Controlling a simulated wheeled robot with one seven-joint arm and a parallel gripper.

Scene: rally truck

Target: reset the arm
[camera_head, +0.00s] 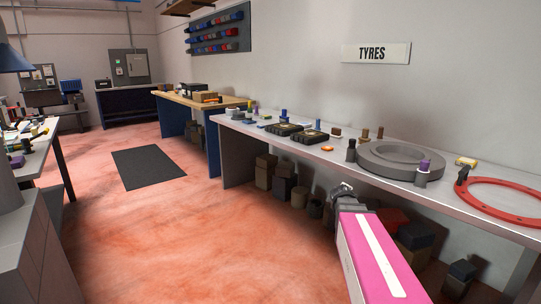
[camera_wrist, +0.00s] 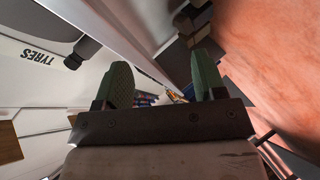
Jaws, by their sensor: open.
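My arm, pink with a white stripe, reaches in from the lower right of the head view, in front of the long grey bench (camera_head: 300,145). Its end, my gripper (camera_head: 344,188), shows small and dark near the bench's front edge; its fingers are hard to make out there. In the wrist view my gripper (camera_wrist: 162,82) shows two green fingers set wide apart, open, with nothing between them. The bench edge and small far-off coloured things show in the gap behind them.
A grey ring (camera_head: 405,152) and a red ring (camera_head: 505,198) lie on the bench, with several small parts. Boxes (camera_head: 285,188) stand beneath it. A TYRES sign (camera_head: 376,53) hangs on the wall. The reddish floor (camera_head: 190,235) is open; a dark mat (camera_head: 147,167) lies on it.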

